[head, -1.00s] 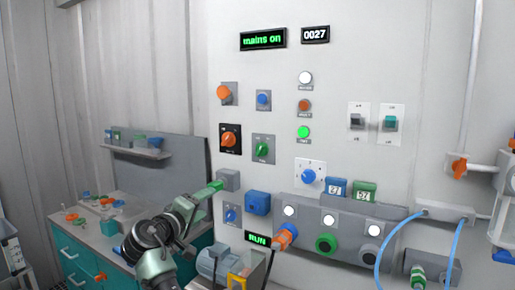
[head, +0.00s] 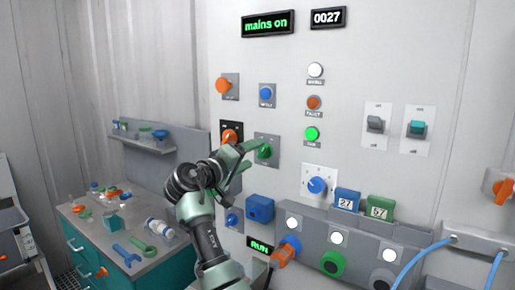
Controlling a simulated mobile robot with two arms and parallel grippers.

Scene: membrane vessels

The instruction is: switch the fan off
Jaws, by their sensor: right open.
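A green rotary knob (head: 264,152) sits on a grey plate on the white wall panel; its label is too small to read, so I cannot tell whether it is the fan switch. My right gripper (head: 254,156) is open at this knob, its green fingers reaching in from the left. I cannot tell whether they touch it. An orange knob (head: 229,132) on a black plate is partly hidden behind the gripper. A grey toggle (head: 375,124) and a teal toggle (head: 416,129) are on white plates to the right. My left gripper is out of view.
The displays read "mains on" (head: 268,23), "0027" (head: 328,17) and "RUN" (head: 260,247). A green lamp (head: 312,134) is lit. A blue dial (head: 317,185) and a grey console (head: 350,239) are below right. A cluttered bench (head: 150,262) stands left.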

